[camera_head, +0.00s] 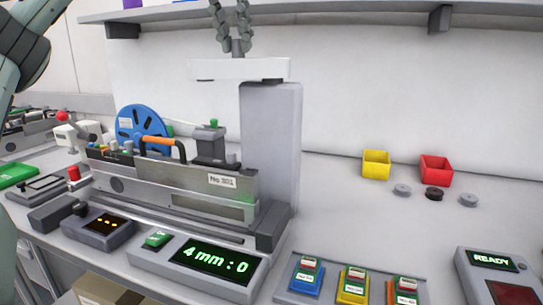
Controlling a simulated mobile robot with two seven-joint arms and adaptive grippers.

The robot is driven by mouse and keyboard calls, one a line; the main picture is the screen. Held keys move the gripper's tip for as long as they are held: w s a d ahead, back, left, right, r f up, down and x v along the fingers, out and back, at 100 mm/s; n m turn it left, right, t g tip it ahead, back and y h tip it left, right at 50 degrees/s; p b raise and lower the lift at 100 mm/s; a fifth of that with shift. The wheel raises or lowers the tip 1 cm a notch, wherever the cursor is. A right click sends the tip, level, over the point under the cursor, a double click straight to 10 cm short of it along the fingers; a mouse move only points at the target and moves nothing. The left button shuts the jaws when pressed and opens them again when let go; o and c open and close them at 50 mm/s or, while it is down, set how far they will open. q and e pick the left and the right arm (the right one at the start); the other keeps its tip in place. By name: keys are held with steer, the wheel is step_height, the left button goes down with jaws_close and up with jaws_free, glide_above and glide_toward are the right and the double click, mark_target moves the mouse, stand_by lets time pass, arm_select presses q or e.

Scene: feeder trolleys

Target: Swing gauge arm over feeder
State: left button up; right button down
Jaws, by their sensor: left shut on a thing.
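The gauge arm (225,69), a white horizontal bar, sits at the top of a grey column (272,140). It points left from the column, higher than the feeder. The feeder (175,182), a grey metal body labelled No 301, has an orange handle (160,141) and a blue reel (143,125). In the picture the bar is above the feeder's right part; how far it lies over it in depth is hard to tell. My left gripper (237,47) comes down from the top edge, its fingers closed at the bar's top. What they pinch is mostly hidden. My right gripper is not in view.
A display (205,263) reading "4 mm : 0" stands in front of the feeder. A READY panel (497,268) and several coloured blocks (352,284) are at the right front. Yellow (376,164) and red (436,169) bins stand behind. A shelf (330,11) runs overhead.

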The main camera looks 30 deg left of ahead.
arm_select(q)
steer(key=shift+s+d, duration=0.1)
steer(key=shift+d, duration=0.15)
steer(key=shift+s+d, duration=0.35)
steer(key=shift+d, duration=0.25)
steer(key=shift+s+d, duration=0.3)
steer(key=shift+d, duration=0.4)
steer(key=o, duration=0.7)
steer(key=shift+w+d, duration=0.1)
steer(key=shift+w, duration=0.05)
